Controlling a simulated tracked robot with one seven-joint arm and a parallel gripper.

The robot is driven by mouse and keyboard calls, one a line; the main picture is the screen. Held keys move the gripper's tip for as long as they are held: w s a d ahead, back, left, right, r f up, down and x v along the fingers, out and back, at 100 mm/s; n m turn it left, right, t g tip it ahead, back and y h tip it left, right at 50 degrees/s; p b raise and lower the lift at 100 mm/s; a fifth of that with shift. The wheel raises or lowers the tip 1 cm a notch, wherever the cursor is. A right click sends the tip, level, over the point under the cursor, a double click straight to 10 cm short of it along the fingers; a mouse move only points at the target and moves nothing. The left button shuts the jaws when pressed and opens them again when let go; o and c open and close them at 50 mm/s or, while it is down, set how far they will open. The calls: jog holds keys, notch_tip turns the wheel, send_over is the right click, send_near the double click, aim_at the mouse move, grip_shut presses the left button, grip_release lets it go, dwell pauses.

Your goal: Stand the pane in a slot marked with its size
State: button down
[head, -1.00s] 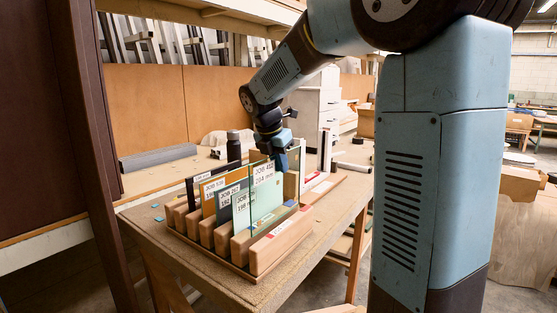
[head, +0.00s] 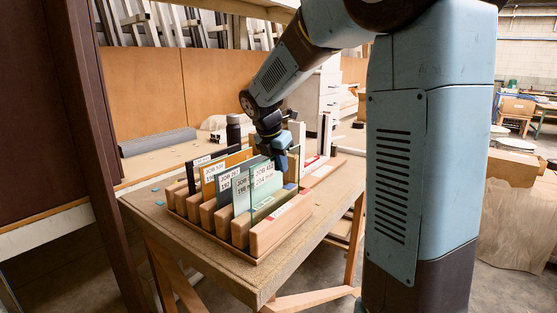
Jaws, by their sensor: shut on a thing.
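A pale green glass pane (head: 267,186) carries a white label reading JOB 412 and what looks like 204 mm. My gripper (head: 281,163) is shut on its upper right edge, pointing down. The pane is upright above the front part of a wooden slotted rack (head: 280,222). Its lower edge is hidden among the rack's blocks and panes, so I cannot tell how deep it sits or in which slot. Several other labelled panes stand close to its left, including one pale green pane (head: 241,196), a dark one and an amber one (head: 208,188).
The rack stands on a wooden workbench (head: 150,213). A dark upright post (head: 85,130) rises at the left. Small coloured tags mark the rack's blocks, too small to read.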

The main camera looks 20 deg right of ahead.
aim_at(279, 175)
jog(key=shift+f, duration=2)
jog(key=c, duration=1.1)
grip_release()
jog(key=v, duration=1.3)
jog(key=shift+r, duration=0.35)
jog(key=s+d+f+m+t+y, duration=0.1)
jog(key=s+f+m+y, duration=0.1)
jog(key=s+m, duration=1)
jog(key=s+d+f+m+t+y, duration=0.1)
jog(key=s+d+f+m, duration=0.1)
jog(key=s+m, duration=1.1)
jog(key=shift+s+f+t+y, duration=0.3)
jog(key=shift+f+t+y, duration=0.1)
jog(key=shift+f, duration=0.1)
